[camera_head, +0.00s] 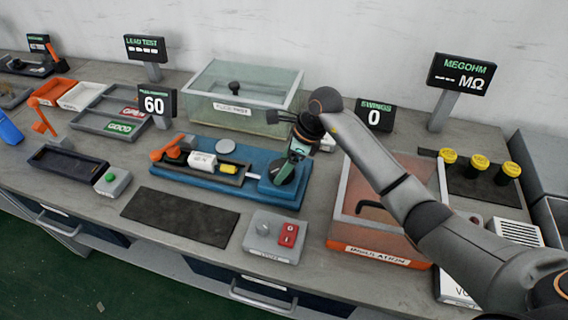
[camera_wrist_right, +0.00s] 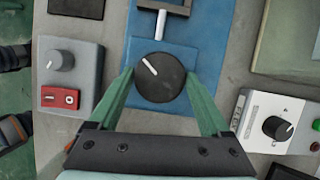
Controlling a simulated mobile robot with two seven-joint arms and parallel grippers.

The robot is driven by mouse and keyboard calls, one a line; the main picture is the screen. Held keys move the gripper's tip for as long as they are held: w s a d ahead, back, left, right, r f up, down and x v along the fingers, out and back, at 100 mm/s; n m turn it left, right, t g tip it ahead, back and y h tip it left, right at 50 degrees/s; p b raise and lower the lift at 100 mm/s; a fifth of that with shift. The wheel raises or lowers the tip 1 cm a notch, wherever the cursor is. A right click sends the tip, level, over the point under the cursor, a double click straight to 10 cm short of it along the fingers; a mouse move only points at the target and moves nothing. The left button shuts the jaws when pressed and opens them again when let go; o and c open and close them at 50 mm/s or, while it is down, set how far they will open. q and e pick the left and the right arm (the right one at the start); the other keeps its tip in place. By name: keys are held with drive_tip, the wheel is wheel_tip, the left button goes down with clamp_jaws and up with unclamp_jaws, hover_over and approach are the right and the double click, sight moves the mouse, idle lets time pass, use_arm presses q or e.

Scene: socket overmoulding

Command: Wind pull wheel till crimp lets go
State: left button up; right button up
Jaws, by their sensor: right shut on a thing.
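The pull wheel (camera_head: 282,173) is a dark round knob at the right end of a blue pull tester (camera_head: 268,199). In the right wrist view the wheel (camera_wrist_right: 159,78) has a white mark pointing up and left. My right gripper (camera_head: 287,168) has its green fingers on both sides of the wheel, shut on it; the wrist view also shows the gripper (camera_wrist_right: 160,76). A white block (camera_head: 202,160) and a yellow piece (camera_head: 229,169) sit in the tester's dark frame, left of the wheel. The crimp itself is too small to make out. A display (camera_head: 156,105) behind reads 60. My left gripper is out of view.
A grey switch box (camera_head: 272,237) with red buttons stands in front of the tester. A clear-lidded box (camera_head: 243,95) stands behind. An orange-tinted insulation box (camera_head: 382,248) lies under my right arm. A dark mat (camera_head: 180,216) lies bare at front.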

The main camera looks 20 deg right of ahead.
drive_tip(key=c, duration=0.5)
drive_tip(key=shift+s+a+m+t+h+p, duration=0.1)
drive_tip(key=shift+m+t+h+p, duration=0.25)
drive_tip(key=shift+m, duration=1.1)
drive_tip(key=shift+m+t+h+p, duration=0.25)
drive_tip(key=shift+m+t+h, duration=0.15)
drive_tip(key=shift+m, duration=1.05)
drive_tip(key=o, duration=1.2)
